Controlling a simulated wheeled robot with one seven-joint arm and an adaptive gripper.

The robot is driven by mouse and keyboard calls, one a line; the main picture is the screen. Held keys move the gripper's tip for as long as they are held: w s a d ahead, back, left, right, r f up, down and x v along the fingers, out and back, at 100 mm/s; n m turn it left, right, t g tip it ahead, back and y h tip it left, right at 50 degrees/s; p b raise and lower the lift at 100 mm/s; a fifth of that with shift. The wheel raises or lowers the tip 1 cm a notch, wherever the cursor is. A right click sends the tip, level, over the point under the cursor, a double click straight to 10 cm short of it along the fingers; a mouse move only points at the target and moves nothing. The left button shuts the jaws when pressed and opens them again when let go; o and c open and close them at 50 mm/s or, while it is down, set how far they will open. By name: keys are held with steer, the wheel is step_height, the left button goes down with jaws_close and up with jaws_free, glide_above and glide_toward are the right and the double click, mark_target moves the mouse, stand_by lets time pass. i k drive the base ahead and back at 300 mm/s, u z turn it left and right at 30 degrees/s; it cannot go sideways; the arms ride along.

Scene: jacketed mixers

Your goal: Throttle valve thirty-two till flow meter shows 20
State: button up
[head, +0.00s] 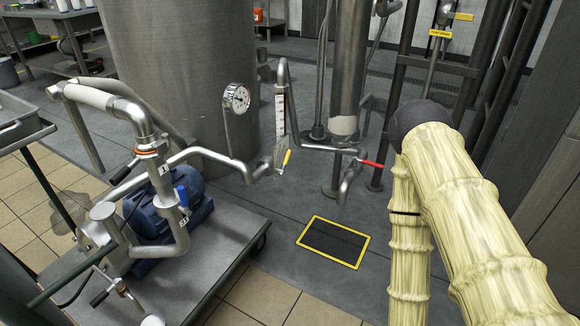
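A valve with a red handle (372,164) sits on the thin pipe right of centre. A valve with a yellow handle (287,158) sits left of it, below an upright tube with a white scale (280,112), which looks like the flow meter. Its reading is too small to make out. A round dial gauge (237,98) stands left of the tube. I cannot read a number thirty-two on any valve. My sleeved arm fills the right side; my gripper is not in view.
A blue pump motor (160,212) stands on a wheeled metal cart (215,255) at the left. A large steel tank (180,60) rises behind. A yellow-framed dark floor plate (334,242) lies in front of the pipes. Dark uprights (405,70) stand at the right.

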mark_target(282, 172)
steer(key=z, duration=0.45)
steer(key=i, duration=1.1)
steer(key=u, duration=0.15)
